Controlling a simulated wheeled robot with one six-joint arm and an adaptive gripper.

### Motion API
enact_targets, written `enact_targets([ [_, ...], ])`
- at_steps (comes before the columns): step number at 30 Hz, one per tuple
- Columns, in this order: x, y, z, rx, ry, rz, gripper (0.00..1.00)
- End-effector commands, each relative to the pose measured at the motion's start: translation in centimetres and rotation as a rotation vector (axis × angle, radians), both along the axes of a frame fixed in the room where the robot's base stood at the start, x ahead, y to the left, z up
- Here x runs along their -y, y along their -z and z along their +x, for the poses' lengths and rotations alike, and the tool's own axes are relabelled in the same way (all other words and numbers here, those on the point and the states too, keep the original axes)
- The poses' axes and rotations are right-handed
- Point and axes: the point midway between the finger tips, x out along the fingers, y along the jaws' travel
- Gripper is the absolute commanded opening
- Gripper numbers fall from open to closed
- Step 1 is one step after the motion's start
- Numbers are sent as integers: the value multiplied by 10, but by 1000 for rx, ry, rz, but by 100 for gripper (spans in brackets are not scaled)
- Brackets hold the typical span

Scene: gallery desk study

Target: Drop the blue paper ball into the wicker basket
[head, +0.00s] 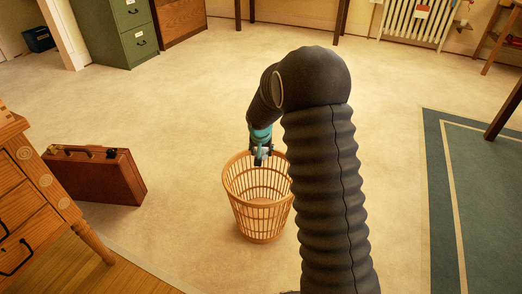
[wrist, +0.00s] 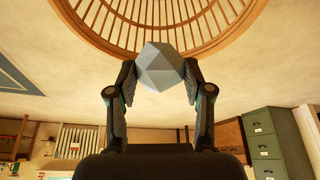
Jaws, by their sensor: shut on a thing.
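The blue paper ball (wrist: 160,66) looks like a grey-blue faceted lump in the wrist view, pinched between the two fingertips of my gripper (wrist: 160,80). The wicker basket (head: 262,222) stands upright on the floor, tan and slatted, with its mouth open. Its rim and slats (wrist: 72,30) fill the top of the wrist view, beyond the ball. In the head view my gripper (head: 262,158) hangs by the basket's far rim, at or just above the opening. The ball is not clearly visible there. My arm covers part of the basket's right side.
A brown briefcase (head: 95,175) stands on the floor to the left, near a wooden desk (head: 38,205). A green filing cabinet (head: 122,32) is at the back left. A green rug (head: 485,200) lies at right. The floor around the basket is clear.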

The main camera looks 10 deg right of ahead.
Motion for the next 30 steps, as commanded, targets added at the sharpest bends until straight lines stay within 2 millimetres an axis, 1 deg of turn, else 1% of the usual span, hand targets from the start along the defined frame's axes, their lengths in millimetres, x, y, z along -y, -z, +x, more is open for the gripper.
enact_targets([
  [1,-1,7,0,-1,-2,0,29],
  [6,-2,26,-1,-2,-4,0,29],
  [21,-1,77,-1,-1,-3,0,29],
  [27,-1,92,-1,-1,-3,0,29],
  [30,-1,97,-1,-1,-3,0,29],
])
